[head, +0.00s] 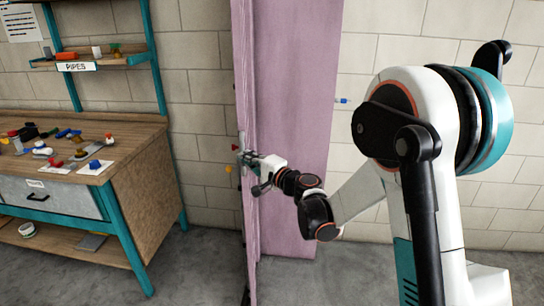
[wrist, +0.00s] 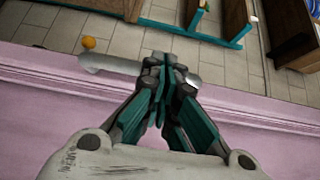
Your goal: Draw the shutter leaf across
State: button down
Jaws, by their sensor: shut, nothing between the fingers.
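The shutter leaf (head: 243,60) is a pale purple panel seen nearly edge-on in the head view. A wider purple panel (head: 293,110) stands just behind it to the right. In the wrist view the purple leaf (wrist: 50,115) crosses the picture, with a metal lever handle (wrist: 105,64) at its edge. My gripper (head: 243,157) is at the leaf's handle side in the head view. In the wrist view my gripper (wrist: 168,72) is shut and empty, its fingertips overlapping the handle and hiding its middle. I cannot tell whether they touch it.
A wooden workbench (head: 90,145) with teal legs stands to the left, with small parts on top. A shelf (head: 95,60) labelled PIPES hangs above it. A pale block wall (head: 390,50) is behind. Grey floor (head: 200,260) is clear between the bench and the leaf.

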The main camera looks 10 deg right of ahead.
jog(key=a, duration=0.7)
jog(key=shift+w+a, duration=0.15)
jog(key=shift+w, duration=0.25)
